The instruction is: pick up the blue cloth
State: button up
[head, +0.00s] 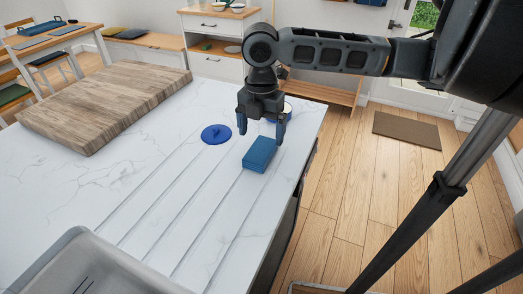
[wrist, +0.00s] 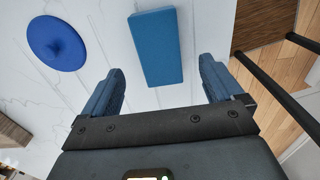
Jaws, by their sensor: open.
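A blue rectangular block (head: 260,155), which looks like the folded blue cloth, lies flat on the white marble counter near its right edge. In the wrist view the same blue cloth (wrist: 157,47) lies just beyond the fingertips, between their lines. My gripper (head: 262,126) is open and empty, pointing down above and slightly behind the cloth. In the wrist view its two blue fingers (wrist: 161,82) are spread wider than the cloth's short side, with no contact visible.
A round blue lid-like disc (head: 216,134) lies left of the cloth and shows in the wrist view (wrist: 56,40). A wooden board (head: 105,105) lies at the back left. A grey sink (head: 80,262) is at the front left. The counter's right edge is close to the cloth.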

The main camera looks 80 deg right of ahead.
aim_at(261, 149)
notch_tip(261, 149, down, 5)
dwell(0.3)
jog(key=shift+c, duration=0.2)
jog(key=c, duration=1.1)
notch_tip(261, 149, up, 10)
